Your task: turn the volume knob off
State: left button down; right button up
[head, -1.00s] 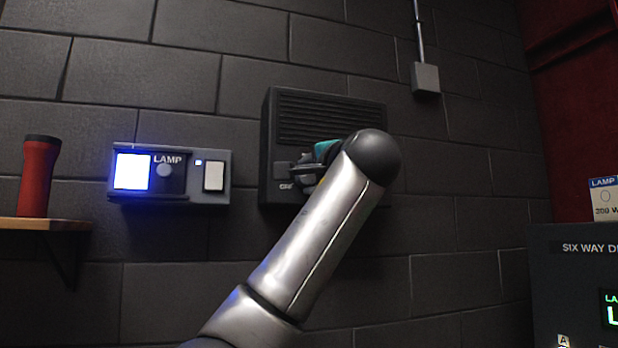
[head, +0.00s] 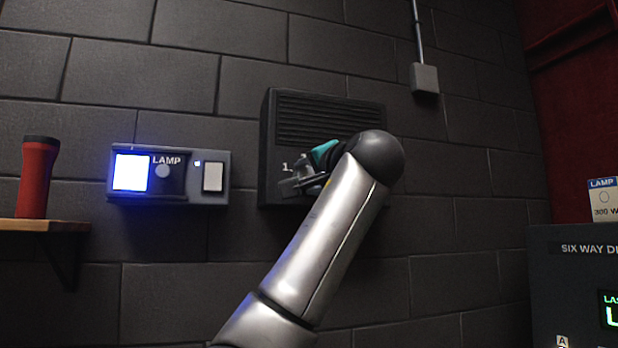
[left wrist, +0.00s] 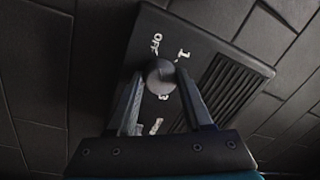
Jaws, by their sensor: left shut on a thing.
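The dark intercom box (head: 325,120) with a slatted grille is mounted on the wall. It carries the round dark volume knob (left wrist: 159,72), seen end-on in the left wrist view. White marks stand around the knob, with "OFF" and "1" legible on its far side. My left gripper (head: 300,182) is shut on the knob, one finger on each side, and is tilted in the head view. The gripper and wrist hide the knob in the head view. I cannot tell which mark the knob points to. My right gripper is not in view.
A lamp switch box (head: 213,155) with a lit panel is on the wall at left. A red tumbler (head: 38,178) stands on a wooden shelf (head: 40,225). A dark console (head: 570,285) with a lamp card (head: 604,200) is at right. A small conduit box (head: 425,78) is above.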

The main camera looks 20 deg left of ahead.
pick_arm(q)
jog(key=shift+c, duration=1.6)
grip_release()
jog(key=shift+s, duration=0.1)
jog(key=b+v, duration=0.5)
jog(key=v, duration=1)
